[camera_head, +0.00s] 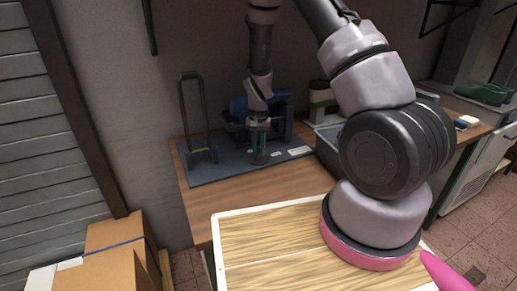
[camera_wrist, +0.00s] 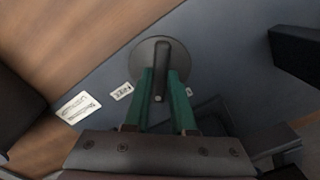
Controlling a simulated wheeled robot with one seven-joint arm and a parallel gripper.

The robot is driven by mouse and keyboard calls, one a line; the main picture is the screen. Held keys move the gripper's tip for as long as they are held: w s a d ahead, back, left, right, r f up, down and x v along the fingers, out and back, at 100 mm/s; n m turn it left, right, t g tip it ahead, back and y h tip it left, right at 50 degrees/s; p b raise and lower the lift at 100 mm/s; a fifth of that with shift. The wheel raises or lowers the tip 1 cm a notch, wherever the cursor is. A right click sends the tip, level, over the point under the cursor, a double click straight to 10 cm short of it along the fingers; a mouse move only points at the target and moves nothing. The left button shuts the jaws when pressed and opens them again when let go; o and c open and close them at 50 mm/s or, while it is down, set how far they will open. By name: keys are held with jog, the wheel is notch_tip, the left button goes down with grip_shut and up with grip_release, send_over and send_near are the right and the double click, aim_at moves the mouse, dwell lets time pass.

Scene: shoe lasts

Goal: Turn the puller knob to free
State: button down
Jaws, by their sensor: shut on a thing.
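The puller knob (camera_wrist: 147,52) is a round grey disc with a raised bar across it, seen in the wrist view at upper middle. My gripper (camera_wrist: 162,80) has two green fingers, one on each side of the bar, and is shut on it. A small white label (camera_wrist: 122,91) lies left of the knob, and part of another (camera_wrist: 189,92) shows to its right; their small print is hard to read. In the head view my gripper (camera_head: 259,152) points down at the front of the dark puller base plate (camera_head: 215,172). The knob is small and mostly hidden there.
A tall dark handle frame (camera_head: 183,105) stands at the plate's left. A blue part (camera_head: 239,105) of the puller is behind my gripper. A larger white label (camera_wrist: 78,107) lies farther left. Cardboard boxes (camera_head: 125,240) stand on the floor; the wooden table front (camera_head: 215,208) is clear.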

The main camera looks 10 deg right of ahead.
aim_at(259, 151)
jog(key=m, duration=0.5)
jog(key=shift+m, duration=2.5)
jog(key=c, duration=0.7)
grip_release()
jog(key=shift+c, duration=0.2)
jog(key=shift+r, duration=0.1)
notch_tip(259, 151, up, 11)
